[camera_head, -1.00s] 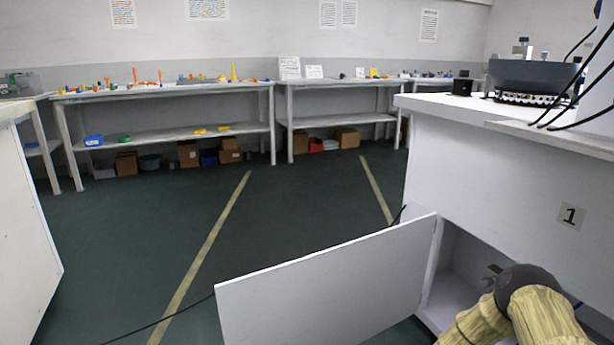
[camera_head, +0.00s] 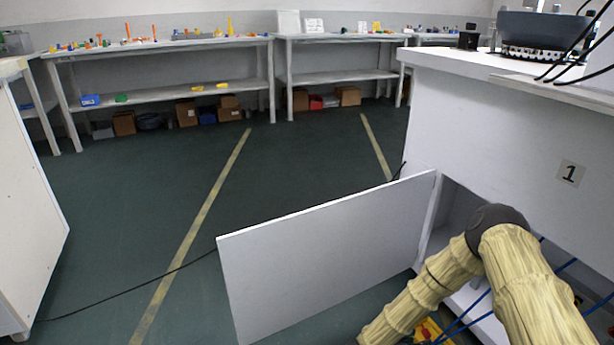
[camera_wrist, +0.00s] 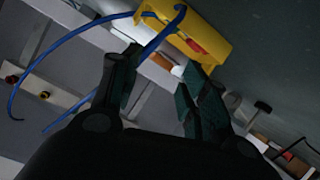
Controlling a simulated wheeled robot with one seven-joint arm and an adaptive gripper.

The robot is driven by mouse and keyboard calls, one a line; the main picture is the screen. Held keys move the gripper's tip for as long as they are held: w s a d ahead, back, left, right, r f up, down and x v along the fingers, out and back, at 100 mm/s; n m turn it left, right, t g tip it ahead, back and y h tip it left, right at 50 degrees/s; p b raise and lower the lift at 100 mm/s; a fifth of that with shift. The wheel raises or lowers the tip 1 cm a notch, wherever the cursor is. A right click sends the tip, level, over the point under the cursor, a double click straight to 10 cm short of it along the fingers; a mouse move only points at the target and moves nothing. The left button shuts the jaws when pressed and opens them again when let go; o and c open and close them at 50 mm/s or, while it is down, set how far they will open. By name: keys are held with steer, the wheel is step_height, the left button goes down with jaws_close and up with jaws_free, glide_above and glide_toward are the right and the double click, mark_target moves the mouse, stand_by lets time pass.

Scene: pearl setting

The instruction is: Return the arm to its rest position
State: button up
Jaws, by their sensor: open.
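My arm, in a yellow-beige sleeve, is bent at the lower right of the head view, in front of the open cabinet. My gripper is out of sight in the head view. In the wrist view my gripper (camera_wrist: 160,100) is open, its two dark fingers apart with nothing clearly held between them. A yellow object (camera_wrist: 195,35) with a red part lies beyond the fingertips. Part of it also shows low in the head view (camera_head: 428,329). A blue cable (camera_wrist: 80,32) curves close by the left finger.
The open cabinet door (camera_head: 325,250) stands left of my arm. The cabinet (camera_head: 510,150), marked 1, bounds the right side. A white cabinet (camera_head: 30,210) stands at the left. Shelved tables (camera_head: 165,96) line the back wall. The green floor between is mostly clear, with a black cable (camera_head: 120,292).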

steer(key=shift+v, duration=1.15)
steer(key=shift+a, duration=0.1)
steer(key=s+a+n+t+y+p, duration=0.1)
steer(key=s+a+n+y+p, duration=0.65)
steer(key=s, duration=0.65)
steer(key=s+r+n+g+y+p, duration=0.1)
steer(key=s+r+g+y, duration=0.2)
steer(key=s, duration=0.7)
steer(key=s+r+n+g+y+p, duration=0.1)
steer(key=s+r+g+y, duration=0.2)
steer(key=s, duration=0.7)
step_height(320, 180, up, 39)
steer(key=p, duration=3.7)
steer(key=shift+s+a+h+p, duration=0.15)
steer(key=shift+s+h+p, duration=0.05)
steer(key=shift+h+p, duration=0.2)
